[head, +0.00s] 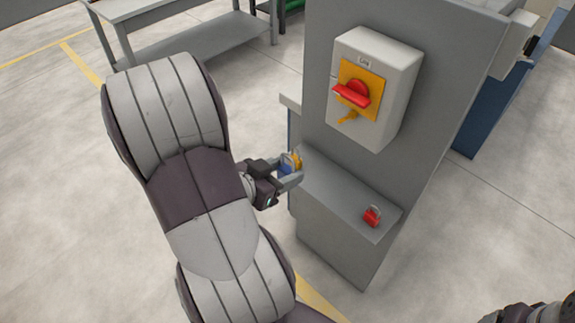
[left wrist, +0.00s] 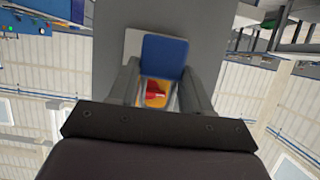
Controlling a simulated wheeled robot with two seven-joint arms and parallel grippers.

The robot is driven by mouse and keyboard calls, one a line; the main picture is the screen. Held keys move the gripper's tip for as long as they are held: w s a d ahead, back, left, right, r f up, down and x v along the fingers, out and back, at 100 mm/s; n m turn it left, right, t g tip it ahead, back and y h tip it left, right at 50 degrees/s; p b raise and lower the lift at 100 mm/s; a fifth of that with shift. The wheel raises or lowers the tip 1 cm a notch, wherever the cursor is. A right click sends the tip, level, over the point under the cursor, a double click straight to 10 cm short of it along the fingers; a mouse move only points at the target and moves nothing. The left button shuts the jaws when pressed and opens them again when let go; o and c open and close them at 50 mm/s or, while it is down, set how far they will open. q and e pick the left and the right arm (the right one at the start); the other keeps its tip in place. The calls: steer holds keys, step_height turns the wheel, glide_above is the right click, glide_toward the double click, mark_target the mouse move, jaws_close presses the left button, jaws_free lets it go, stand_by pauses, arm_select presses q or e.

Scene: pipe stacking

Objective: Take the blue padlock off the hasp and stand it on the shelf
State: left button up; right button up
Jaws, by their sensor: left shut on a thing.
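The blue padlock (head: 287,164) is between the fingers of my left gripper (head: 291,174), which is shut on it near the left end of the grey shelf (head: 335,188). In the left wrist view the padlock's blue body (left wrist: 163,57) fills the gap between the fingers (left wrist: 160,90). I cannot tell whether it touches the shelf.
A red padlock (head: 372,217) stands toward the shelf's right front. A small yellow object (head: 297,160), perhaps another padlock, is right beside the blue one. The grey switch box (head: 400,75) sits on the panel above. The shelf's middle is clear.

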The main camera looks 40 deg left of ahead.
arm_select(q)
steer(key=s+p, duration=0.2)
steer(key=s, duration=0.4)
steer(key=shift+a, duration=0.25)
stand_by(0.5)
